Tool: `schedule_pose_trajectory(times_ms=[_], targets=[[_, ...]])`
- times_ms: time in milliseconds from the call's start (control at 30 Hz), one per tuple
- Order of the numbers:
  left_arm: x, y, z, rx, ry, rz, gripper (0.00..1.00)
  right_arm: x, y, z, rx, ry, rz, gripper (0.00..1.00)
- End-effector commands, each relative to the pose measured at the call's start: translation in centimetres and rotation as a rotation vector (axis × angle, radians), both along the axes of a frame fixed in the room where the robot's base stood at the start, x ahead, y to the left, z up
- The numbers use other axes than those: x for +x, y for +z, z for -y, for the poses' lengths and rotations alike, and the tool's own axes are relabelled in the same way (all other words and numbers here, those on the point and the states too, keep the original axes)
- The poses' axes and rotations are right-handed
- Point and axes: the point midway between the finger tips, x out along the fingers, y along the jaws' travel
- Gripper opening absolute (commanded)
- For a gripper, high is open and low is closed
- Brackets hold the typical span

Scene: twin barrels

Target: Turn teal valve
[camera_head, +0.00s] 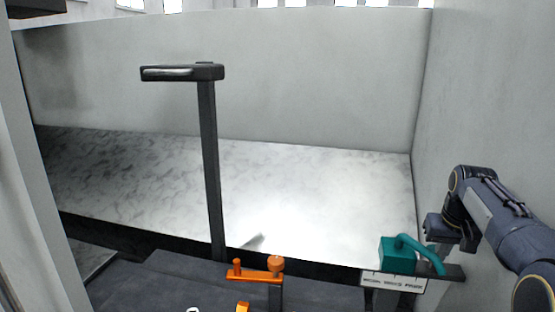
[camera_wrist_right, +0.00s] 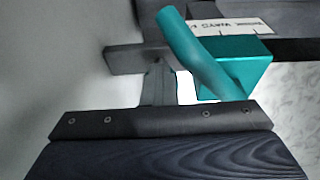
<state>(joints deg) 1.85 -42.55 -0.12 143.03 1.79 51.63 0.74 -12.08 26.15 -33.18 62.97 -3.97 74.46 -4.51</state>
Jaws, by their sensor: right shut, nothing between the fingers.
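The teal valve (camera_head: 397,255) is a block with a curved lever handle (camera_head: 425,256) that slopes down to the right, at the lower right of the head view. In the right wrist view the teal block (camera_wrist_right: 238,68) is right of centre, with its handle (camera_wrist_right: 193,48) running from upper left to lower right. My right gripper (camera_head: 438,236) is just right of the valve. Its fingers (camera_wrist_right: 158,78) are shut and empty, beside the handle; I cannot tell whether they touch it. My left gripper is not in view.
A white label plate (camera_head: 393,282) is below the teal valve. An orange handle (camera_head: 258,273) is to its left. A dark post (camera_head: 210,160) with a flat head stands left of centre. A pale wall (camera_head: 480,120) is close to my right arm. A light floor (camera_head: 310,190) lies open behind.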

Motion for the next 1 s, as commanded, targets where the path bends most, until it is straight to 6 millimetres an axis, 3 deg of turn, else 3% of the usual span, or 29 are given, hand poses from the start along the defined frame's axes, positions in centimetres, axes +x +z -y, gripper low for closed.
schedule_pose_trajectory(times_ms=[667, 1000], targets=[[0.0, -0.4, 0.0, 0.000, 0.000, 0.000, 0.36, -0.8, 0.2, 0.4, -0.003, -0.010, 0.014, 0.00], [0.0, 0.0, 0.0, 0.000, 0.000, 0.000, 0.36, -0.8, 4.0, 0.4, -0.002, -0.011, 0.012, 0.00]])
